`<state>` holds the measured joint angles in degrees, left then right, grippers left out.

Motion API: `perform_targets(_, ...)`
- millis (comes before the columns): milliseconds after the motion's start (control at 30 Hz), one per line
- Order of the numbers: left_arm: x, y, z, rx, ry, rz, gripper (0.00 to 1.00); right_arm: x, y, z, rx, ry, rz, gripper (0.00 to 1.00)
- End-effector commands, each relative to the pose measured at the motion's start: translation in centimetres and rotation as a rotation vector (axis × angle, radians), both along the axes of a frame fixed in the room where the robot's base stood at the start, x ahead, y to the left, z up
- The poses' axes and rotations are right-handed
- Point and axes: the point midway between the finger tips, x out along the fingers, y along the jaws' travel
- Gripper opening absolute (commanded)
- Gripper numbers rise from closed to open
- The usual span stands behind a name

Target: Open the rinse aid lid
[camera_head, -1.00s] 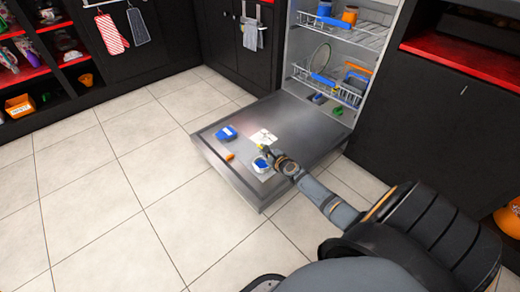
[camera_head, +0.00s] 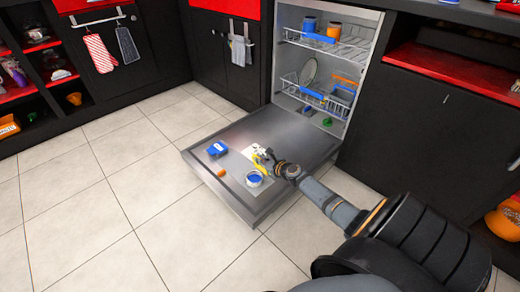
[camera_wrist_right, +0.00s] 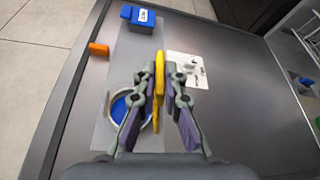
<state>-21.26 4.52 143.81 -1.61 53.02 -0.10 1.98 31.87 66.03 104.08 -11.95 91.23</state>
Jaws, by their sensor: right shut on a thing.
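The open dishwasher door (camera_head: 300,140) lies flat and carries the rinse aid area. A round white-rimmed opening with a blue inside (camera_head: 254,179) is on its inner panel; it also shows in the right wrist view (camera_wrist_right: 131,108), partly hidden by my finger. My right gripper (camera_head: 266,160) is shut on a thin yellow piece (camera_wrist_right: 159,78), which looks like the lid and stands on edge beside the opening. In the right wrist view the two fingers (camera_wrist_right: 161,90) press it from both sides. Whether it is still joined to the door is hidden. My left gripper is not in view.
A blue box (camera_head: 217,148) and an orange piece (camera_head: 221,172) are on the door panel. A white printed patch (camera_wrist_right: 187,69) is beside the fingers. The racks (camera_head: 325,92) with dishes are in the dishwasher behind. Tiled floor (camera_head: 110,190) is clear on the left.

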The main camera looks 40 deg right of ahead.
Motion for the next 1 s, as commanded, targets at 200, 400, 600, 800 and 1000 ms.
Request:
perform_targets(200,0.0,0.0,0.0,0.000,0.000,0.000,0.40,0.0,0.0,0.1,-0.002,-0.001,0.000,0.28)
perform_targets(400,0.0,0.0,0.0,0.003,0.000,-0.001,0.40,0.0,0.0,0.0,-0.001,0.000,-0.001,0.32)
perform_targets(600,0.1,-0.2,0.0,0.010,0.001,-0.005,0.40,-0.5,-0.1,0.1,-0.003,0.003,0.000,0.32)
perform_targets(800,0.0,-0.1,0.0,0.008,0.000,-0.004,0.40,-3.8,-0.1,1.3,-0.010,0.005,0.004,0.32)
perform_targets(1000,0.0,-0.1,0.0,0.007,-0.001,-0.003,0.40,-8.0,0.0,3.0,-0.008,0.005,0.004,0.32)
